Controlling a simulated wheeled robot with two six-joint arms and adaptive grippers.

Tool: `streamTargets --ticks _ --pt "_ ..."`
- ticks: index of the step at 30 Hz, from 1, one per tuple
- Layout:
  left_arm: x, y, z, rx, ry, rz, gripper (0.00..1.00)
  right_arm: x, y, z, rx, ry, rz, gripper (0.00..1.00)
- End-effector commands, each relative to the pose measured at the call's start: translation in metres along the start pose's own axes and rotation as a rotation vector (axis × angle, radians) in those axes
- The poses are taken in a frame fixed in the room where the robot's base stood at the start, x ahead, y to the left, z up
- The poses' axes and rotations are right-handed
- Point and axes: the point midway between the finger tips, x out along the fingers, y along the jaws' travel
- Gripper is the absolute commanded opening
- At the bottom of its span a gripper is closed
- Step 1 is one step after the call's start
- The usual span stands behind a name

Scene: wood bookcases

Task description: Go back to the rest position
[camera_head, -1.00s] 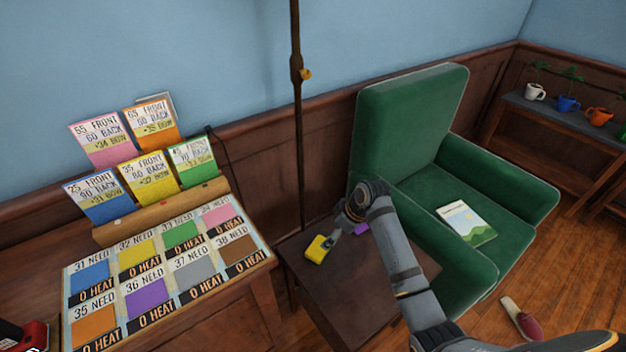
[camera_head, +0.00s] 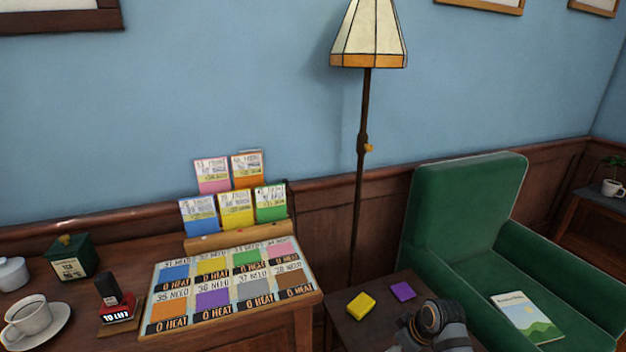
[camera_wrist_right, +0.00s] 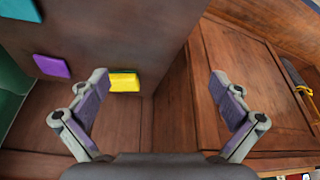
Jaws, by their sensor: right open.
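My right gripper shows in the right wrist view (camera_wrist_right: 160,88) with its two fingers wide apart and nothing between them. In the head view only my right wrist shows at the bottom edge, over the small dark side table (camera_head: 345,328); the fingers are hidden there. A yellow block (camera_head: 361,304) and a purple block (camera_head: 403,291) lie apart on that table. The right wrist view also shows the yellow block (camera_wrist_right: 125,82) beyond the left finger, the purple block (camera_wrist_right: 52,66) and part of a teal block (camera_wrist_right: 20,10). My left gripper is not in view.
A green armchair (camera_head: 465,215) with a book (camera_head: 527,317) stands right of the side table. A floor lamp (camera_head: 361,200) stands behind it. At left, a wooden desk holds a card board (camera_head: 225,290), card rack (camera_head: 240,235), stamp (camera_head: 115,305), green box (camera_head: 70,258) and cup (camera_head: 30,315).

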Motion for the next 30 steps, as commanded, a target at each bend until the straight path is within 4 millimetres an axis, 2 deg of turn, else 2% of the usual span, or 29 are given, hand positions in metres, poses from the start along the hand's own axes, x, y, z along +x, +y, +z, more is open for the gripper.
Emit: streamTargets --ticks 3,7,14,18,30 --pt "0.000 0.000 -0.014 -0.001 0.020 -0.001 0.40 0.000 -0.012 0.020 0.050 -0.019 0.024 1.00" --pt "0.000 -0.001 -0.018 -0.001 0.026 -0.001 0.40 -0.004 -0.025 0.044 0.117 -0.039 0.059 1.00" --pt "0.000 0.000 0.000 0.000 -0.002 0.000 0.40 -0.019 -0.051 0.087 0.245 -0.066 0.128 1.00" --pt "0.000 0.000 0.006 0.000 -0.011 0.000 0.40 -0.033 -0.066 0.111 0.324 -0.076 0.170 1.00" --pt "0.000 -0.001 -0.003 0.000 0.003 -0.001 0.40 -0.085 -0.101 0.164 0.538 -0.081 0.288 1.00"
